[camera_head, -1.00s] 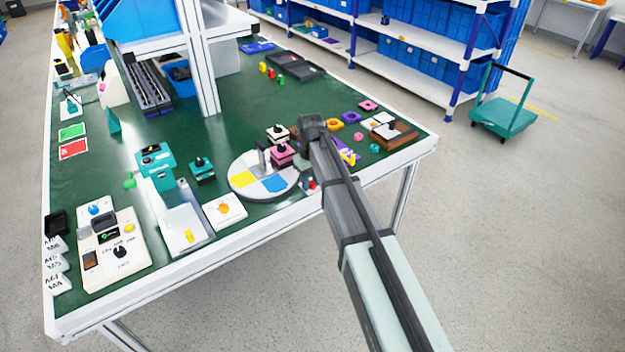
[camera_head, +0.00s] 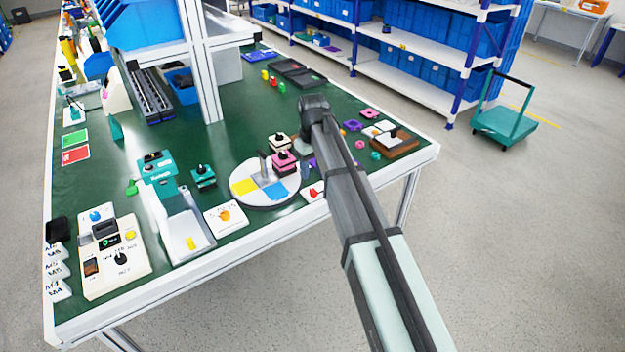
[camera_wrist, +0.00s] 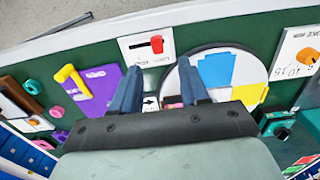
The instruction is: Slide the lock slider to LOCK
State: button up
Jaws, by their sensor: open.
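A small white plate (camera_wrist: 146,46) with a red slider-like block (camera_wrist: 157,44) lies near the table edge in the wrist view. Its print is too small to read, so I cannot tell whether it is the lock slider. In the head view, a white piece with red (camera_head: 313,190) shows beside the round disc, partly behind my arm. My gripper (camera_wrist: 158,88) is open, its two fingers apart, with nothing held. In the picture the fingertips lie just below the plate, apart from it. In the head view, my wrist (camera_head: 314,103) hides the fingers.
A round disc (camera_head: 243,200) with yellow and blue patches stands left of the plate, bearing a pink block (camera_head: 284,164). A purple sheet (camera_wrist: 98,92) with a yellow piece lies on the plate's other side. A white control panel (camera_head: 138,262) stands far left.

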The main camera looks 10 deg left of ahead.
jog(key=shift+r, duration=2.8)
jog(key=s+d+f+m+g, duration=0.1)
jog(key=s+d+f, duration=0.45)
jog(key=f, duration=0.65)
jog(key=s+d+f+m+g, duration=0.15)
jog(key=s+d+f, duration=0.25)
jog(key=d+f, duration=0.5)
jog(key=s+d+f+m+g, duration=0.15)
jog(key=s+d+f, duration=0.3)
jog(key=f, duration=0.95)
jog(key=s+d+f+m+g, duration=0.1)
jog(key=s+d+f, duration=0.3)
jog(key=s, duration=0.7)
jog(key=s+d+f+m+g, duration=0.1)
jog(key=s+d+f, duration=0.3)
jog(key=s+f, duration=0.4)
jog(key=s+d+f+m, duration=0.3)
jog(key=s+d+f, duration=0.2)
jog(key=s, duration=1)
jog(key=shift+s+f+g, duration=0.2)
jog(key=shift+f+g, duration=0.2)
jog(key=shift+f, duration=0.1)
